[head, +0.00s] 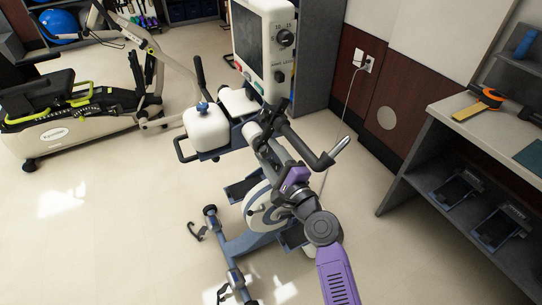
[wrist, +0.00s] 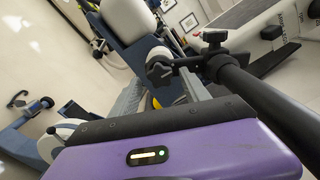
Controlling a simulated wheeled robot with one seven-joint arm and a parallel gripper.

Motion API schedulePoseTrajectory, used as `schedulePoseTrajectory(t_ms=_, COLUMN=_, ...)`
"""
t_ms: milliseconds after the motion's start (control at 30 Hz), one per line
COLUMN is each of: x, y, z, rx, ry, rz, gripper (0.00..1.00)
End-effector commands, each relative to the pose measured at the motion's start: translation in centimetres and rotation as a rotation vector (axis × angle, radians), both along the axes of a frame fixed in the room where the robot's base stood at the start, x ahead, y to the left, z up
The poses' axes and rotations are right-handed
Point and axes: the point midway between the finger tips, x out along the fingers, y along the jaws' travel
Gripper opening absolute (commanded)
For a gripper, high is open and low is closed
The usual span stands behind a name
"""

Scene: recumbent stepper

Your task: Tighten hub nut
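The exercise machine in front of me has a white round hub cover (head: 262,212) low on its frame, partly hidden by my arm. I cannot make out a hub nut for certain in either view. My gripper (head: 291,180) is over the machine's frame, above and right of the hub cover in the head view.
A console (head: 264,48) and black handlebar (head: 312,152) rise close to my arm. A grey shelf bench (head: 420,128) with tools on top stands at the right. Another exercise machine (head: 75,130) stands at the left. The floor (head: 110,215) at left is clear.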

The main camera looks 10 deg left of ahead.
Motion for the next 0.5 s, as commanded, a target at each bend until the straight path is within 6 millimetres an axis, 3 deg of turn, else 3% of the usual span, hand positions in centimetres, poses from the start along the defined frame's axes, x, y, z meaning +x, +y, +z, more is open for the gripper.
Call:
schedulePoseTrajectory(t_ms=267, x=-0.2, y=-0.1, z=0.1, rx=0.000, ry=-0.002, rz=0.001, gripper=0.54)
schedulePoseTrajectory(t_ms=500, x=-2.7, y=-1.8, z=0.0, rx=0.000, ry=0.000, rz=-0.001, gripper=0.54)
